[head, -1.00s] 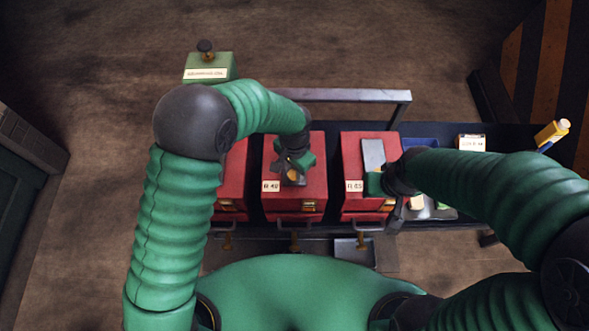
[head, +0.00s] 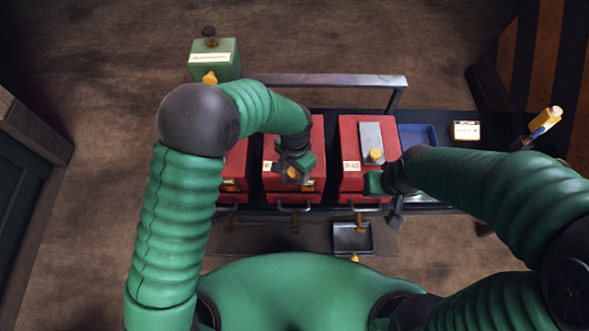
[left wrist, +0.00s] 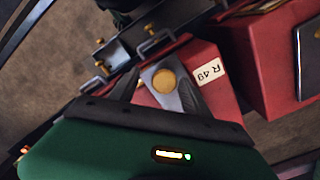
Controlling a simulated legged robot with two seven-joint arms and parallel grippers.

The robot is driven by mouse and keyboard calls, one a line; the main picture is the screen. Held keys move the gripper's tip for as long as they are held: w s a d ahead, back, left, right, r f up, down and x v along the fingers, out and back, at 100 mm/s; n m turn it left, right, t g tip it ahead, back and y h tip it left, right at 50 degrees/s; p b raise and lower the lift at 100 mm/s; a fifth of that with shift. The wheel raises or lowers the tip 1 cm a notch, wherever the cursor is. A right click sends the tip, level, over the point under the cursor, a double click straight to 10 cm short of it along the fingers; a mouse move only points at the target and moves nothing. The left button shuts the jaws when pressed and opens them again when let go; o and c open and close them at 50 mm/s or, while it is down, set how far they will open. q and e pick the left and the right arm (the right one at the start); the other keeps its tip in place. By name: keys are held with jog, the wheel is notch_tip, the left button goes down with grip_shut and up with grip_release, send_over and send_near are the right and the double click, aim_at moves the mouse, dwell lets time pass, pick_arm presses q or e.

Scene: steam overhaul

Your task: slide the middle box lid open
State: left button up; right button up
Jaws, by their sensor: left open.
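The middle red box (head: 305,133) stands in a row of three red boxes, partly covered by my left arm. In the left wrist view its label reads R 49 (left wrist: 209,72). On its top a grey lid plate (left wrist: 158,97) carries a round yellow knob (left wrist: 164,80). My left gripper (head: 294,170) is over the front part of this box. In the left wrist view its open fingers appear on either side of the knob; contact is not clear. My right gripper (head: 388,190) is at the front right of the right box; its jaw state is unclear.
The right red box (head: 350,133) has a grey plate (head: 370,136) with a yellow knob (head: 376,156). A blue tray (head: 418,135) and a white card (head: 466,131) lie to the right. A green box (head: 214,65) and a metal rail (head: 330,80) are behind. Handles project in front.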

pick_arm(q)
jog(key=shift+w+r, duration=0.15)
jog(key=shift+r, duration=0.2)
notch_tip(320, 180, up, 16)
jog(key=b, duration=0.1)
jog(key=s+a+f+n+t, duration=0.1)
jog(key=s+a+f+n, duration=0.2)
jog(key=a, duration=0.6)
jog(key=s+a+f+n+t, duration=0.1)
jog(key=s+a+f+n, duration=0.2)
jog(key=s+a+n, duration=0.3)
jog(key=s+a, duration=0.2)
jog(key=a, duration=0.2)
jog(key=shift+a+t, duration=0.3)
jog(key=shift+s+a, duration=0.15)
jog(key=shift+s, duration=0.05)
jog(key=shift+w+a, duration=0.1)
jog(key=shift+a, duration=0.1)
